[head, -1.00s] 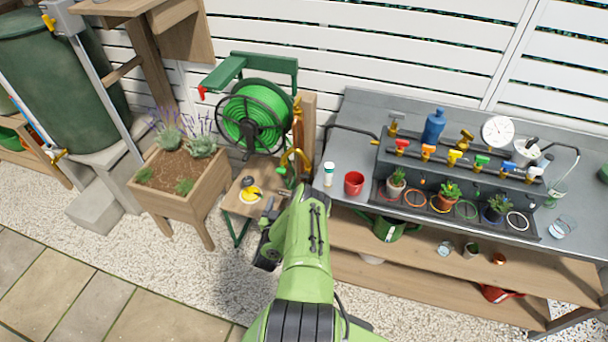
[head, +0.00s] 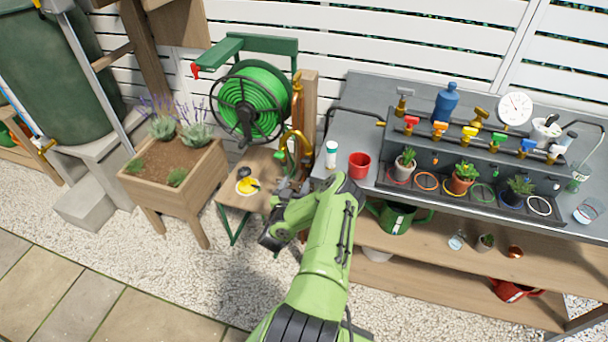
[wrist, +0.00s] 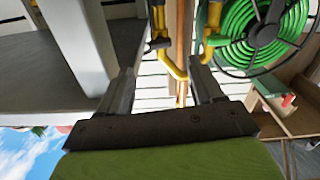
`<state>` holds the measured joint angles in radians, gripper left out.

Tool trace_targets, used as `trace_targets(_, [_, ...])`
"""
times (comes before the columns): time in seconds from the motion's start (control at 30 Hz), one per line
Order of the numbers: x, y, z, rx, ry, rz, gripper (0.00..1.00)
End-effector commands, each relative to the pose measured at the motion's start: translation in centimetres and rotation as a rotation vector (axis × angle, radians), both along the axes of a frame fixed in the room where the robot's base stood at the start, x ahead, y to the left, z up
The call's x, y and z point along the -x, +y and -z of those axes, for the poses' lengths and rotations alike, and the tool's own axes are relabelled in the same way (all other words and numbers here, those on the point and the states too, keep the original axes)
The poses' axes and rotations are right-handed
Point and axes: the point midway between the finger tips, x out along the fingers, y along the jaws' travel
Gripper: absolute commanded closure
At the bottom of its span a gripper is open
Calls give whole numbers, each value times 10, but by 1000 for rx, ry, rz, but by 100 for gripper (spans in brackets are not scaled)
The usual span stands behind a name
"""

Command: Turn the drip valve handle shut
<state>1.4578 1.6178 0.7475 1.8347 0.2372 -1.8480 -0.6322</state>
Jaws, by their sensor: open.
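A row of valves with coloured handles stands on the bench rack: red (head: 411,121), orange (head: 440,128), yellow (head: 469,132), green (head: 498,138), blue (head: 527,146) and white (head: 556,151). I cannot tell which one, if any, is the drip valve. A brass-yellow pipe (head: 297,138) with fittings stands on the wooden post beside the hose reel. My gripper (wrist: 163,84) is open, and its jaws look empty. In the wrist view the yellow pipe (wrist: 172,62) shows beyond and between the jaws. In the head view my arm partly hides the gripper, low beside the post.
The green hose reel (head: 250,105) is left of the post, above a small wooden table (head: 232,197). A planter (head: 175,195) stands further left. The grey bench (head: 352,125) is on the right, with a red cup (head: 359,165) near its left end. Gravel lies in front.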

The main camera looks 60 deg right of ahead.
Motion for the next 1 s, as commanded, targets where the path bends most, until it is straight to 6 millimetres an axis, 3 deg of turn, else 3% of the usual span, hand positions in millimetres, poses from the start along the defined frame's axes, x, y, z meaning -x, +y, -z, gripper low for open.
trace_targets(0.3, [-9,-62,6,3,-2,3,34])
trace_targets(0.5, [-13,-85,4,1,0,1,34])
trace_targets(0.87, [-15,-91,0,-1,0,-1,34])
trace_targets(1.0, [-15,-91,0,-1,-1,-1,55])
